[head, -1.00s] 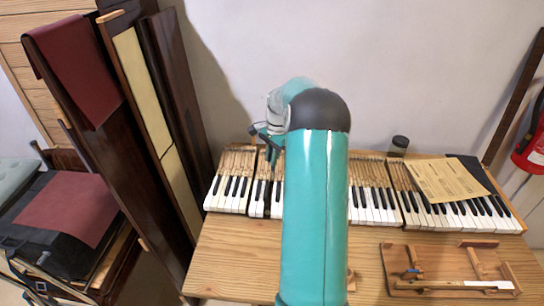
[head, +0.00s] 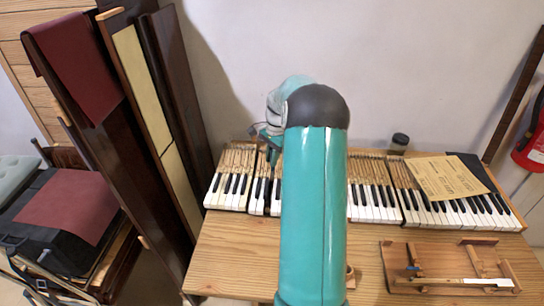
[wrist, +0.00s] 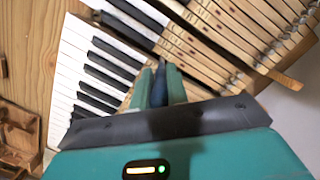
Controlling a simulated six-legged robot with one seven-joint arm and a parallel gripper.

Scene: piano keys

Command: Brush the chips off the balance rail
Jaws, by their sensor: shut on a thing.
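My gripper (wrist: 158,84) is shut on a dark blue, narrow thing (wrist: 159,92), seen end-on between the green fingers in the wrist view. It may be a brush handle; its lower end is hidden. In the head view my gripper (head: 270,143) is over the left part of the keyboard, partly hidden behind my arm. The piano keys (head: 375,205) lie in blocks on the table, with bare wooden key sticks (head: 370,169) behind them. The wrist view shows these sticks (wrist: 235,35) and a dark gap between blocks. I cannot make out the rail or chips clearly.
A tan paper sheet (head: 445,178) lies over the right keys, with a dark jar (head: 399,143) behind. A wooden jig (head: 450,268) sits at the table's (head: 230,262) front right. Tall dark panels (head: 165,120) lean at the left. The front left of the table is clear.

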